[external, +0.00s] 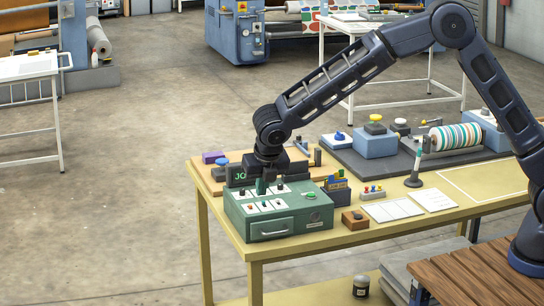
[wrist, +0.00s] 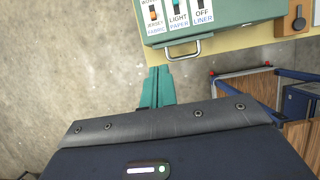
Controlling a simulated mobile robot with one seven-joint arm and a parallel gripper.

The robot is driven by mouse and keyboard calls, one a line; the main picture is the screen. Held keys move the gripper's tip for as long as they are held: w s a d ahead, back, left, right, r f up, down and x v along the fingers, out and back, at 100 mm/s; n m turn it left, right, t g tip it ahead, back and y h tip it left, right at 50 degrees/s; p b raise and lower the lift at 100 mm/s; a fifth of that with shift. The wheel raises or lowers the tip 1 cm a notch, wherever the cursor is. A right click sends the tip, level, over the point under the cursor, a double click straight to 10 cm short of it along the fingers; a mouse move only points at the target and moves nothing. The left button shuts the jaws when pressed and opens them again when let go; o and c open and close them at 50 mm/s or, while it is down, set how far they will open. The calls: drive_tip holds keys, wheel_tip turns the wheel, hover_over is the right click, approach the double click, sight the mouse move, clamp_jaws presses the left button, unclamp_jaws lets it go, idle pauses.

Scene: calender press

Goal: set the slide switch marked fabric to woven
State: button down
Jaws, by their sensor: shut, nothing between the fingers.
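The green control box (external: 278,215) stands on the bench, its sloped top carrying switches on white plates. In the wrist view, the fabric slide switch (wrist: 154,14) has an orange knob in a dark slot. JERSEY is printed below it; the label above is cut off by the frame edge. I cannot tell firmly at which end the knob sits. In the external view the switch (external: 250,209) is small, in the front row at left. My gripper (external: 261,190) points down over the panel, fingers shut and empty. Its teal fingers (wrist: 157,88) appear below the box in the wrist view.
Beside the fabric switch are the paper switch (wrist: 177,7) and the liner switch (wrist: 201,4). A drawer handle (wrist: 183,50) juts from the box front. A dark bin (external: 336,191) and a wooden block (external: 355,219) stand to the right. Floor lies beyond the bench edge.

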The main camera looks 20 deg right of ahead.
sight(252, 210)
drive_tip(key=w+f, duration=0.4)
drive_tip(key=f, duration=0.1)
drive_tip(key=w+f, duration=0.1)
drive_tip(key=f, duration=0.1)
drive_tip(key=shift+w+f, duration=0.3)
drive_tip(key=shift+w, duration=0.7)
drive_tip(key=shift+w, duration=0.15)
drive_tip(key=shift+w, duration=0.75)
